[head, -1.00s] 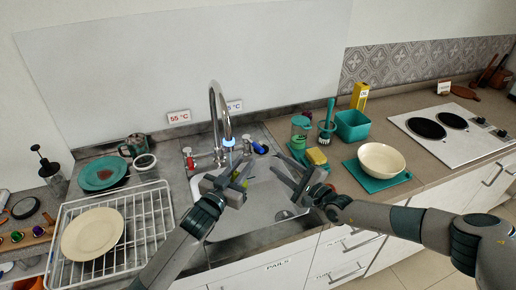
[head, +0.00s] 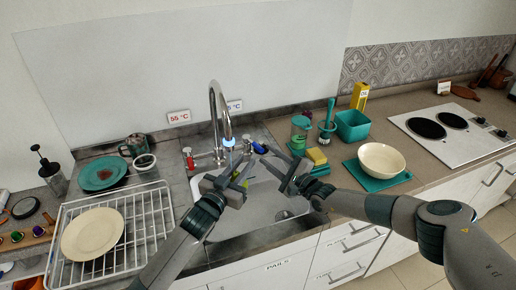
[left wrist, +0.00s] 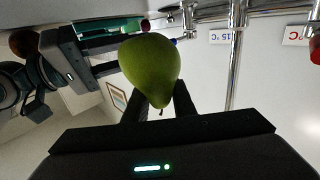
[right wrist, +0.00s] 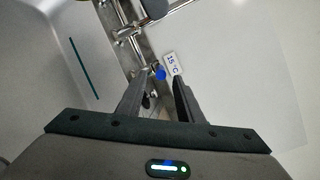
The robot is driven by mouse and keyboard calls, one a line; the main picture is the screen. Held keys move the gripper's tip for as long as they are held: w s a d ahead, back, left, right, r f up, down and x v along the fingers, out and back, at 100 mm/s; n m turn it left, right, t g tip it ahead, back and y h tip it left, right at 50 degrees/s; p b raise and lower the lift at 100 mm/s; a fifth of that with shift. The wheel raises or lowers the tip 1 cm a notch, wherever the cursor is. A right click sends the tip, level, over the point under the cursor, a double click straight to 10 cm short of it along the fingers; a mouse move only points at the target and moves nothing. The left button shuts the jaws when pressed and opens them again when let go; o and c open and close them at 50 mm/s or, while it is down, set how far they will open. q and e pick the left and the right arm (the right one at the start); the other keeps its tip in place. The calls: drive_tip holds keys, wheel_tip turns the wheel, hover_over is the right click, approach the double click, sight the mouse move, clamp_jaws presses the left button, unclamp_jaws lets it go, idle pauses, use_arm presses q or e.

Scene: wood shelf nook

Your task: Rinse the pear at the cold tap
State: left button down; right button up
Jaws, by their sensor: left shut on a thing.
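A green pear (left wrist: 150,70) is held between the fingers of my left gripper (head: 236,176), which is shut on it in the sink just below the spout. In the head view the pear (head: 243,183) is mostly hidden by the fingers. The curved tap (head: 214,100) has a blue glow at its spout, and I cannot make out running water. Its cold handle, blue (head: 260,147), also shows in the right wrist view (right wrist: 160,73), just beyond the fingertips. My right gripper (head: 265,159) is open and empty, pointing at this handle, apparently apart from it.
A red handle (head: 188,153) with a 55 °C sign (head: 179,116) is left of the spout; a 15 °C sign (right wrist: 172,63) is by the blue one. A dish rack (head: 148,215) stands left of the sink (head: 250,222). A sponge (head: 317,156) and jar (head: 300,130) stand right.

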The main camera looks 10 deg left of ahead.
sight(263, 150)
drive_tip(key=x, duration=0.3)
drive_tip(key=shift+w+a, duration=0.15)
drive_tip(key=shift+a, duration=0.15)
drive_tip(key=shift+w+a+f, duration=0.2)
drive_tip(key=shift+w+a, duration=0.25)
drive_tip(key=shift+a, duration=0.1)
drive_tip(key=shift+w+a+r, duration=0.2)
drive_tip(key=shift+w+a, duration=0.2)
drive_tip(key=shift+a, duration=0.15)
clamp_jaws()
